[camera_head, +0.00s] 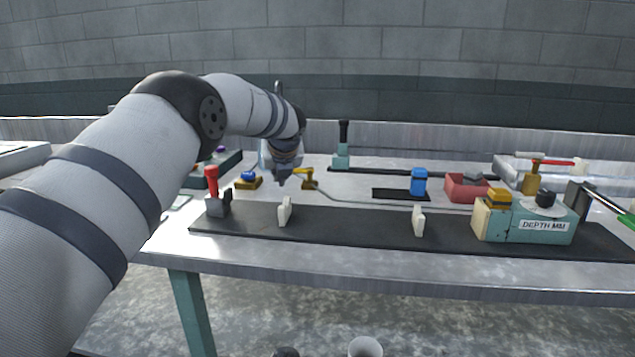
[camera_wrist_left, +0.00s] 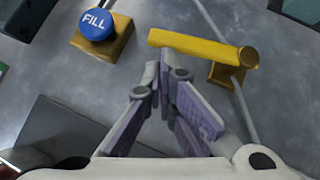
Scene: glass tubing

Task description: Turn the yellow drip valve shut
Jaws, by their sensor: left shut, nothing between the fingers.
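The yellow drip valve (camera_head: 305,179) stands on the grey bench behind the black rail. In the left wrist view its yellow lever (camera_wrist_left: 195,47) lies nearly crosswise, pointing left from a round pivot, with a thin tube running past the pivot. My left gripper (camera_head: 281,181) is just left of the valve in the head view. In the left wrist view the left gripper (camera_wrist_left: 161,72) has its fingertips together with nothing between them, just below the lever's left half in the picture. Whether the fingers touch the lever cannot be told. My right gripper is not in view.
A blue FILL button (camera_wrist_left: 96,24) on a yellow base sits left of the valve. A red-handled clamp (camera_head: 212,187) and white posts (camera_head: 285,212) stand on the black rail (camera_head: 345,224) in front. A teal DEPTH MM box (camera_head: 540,225) is at the right.

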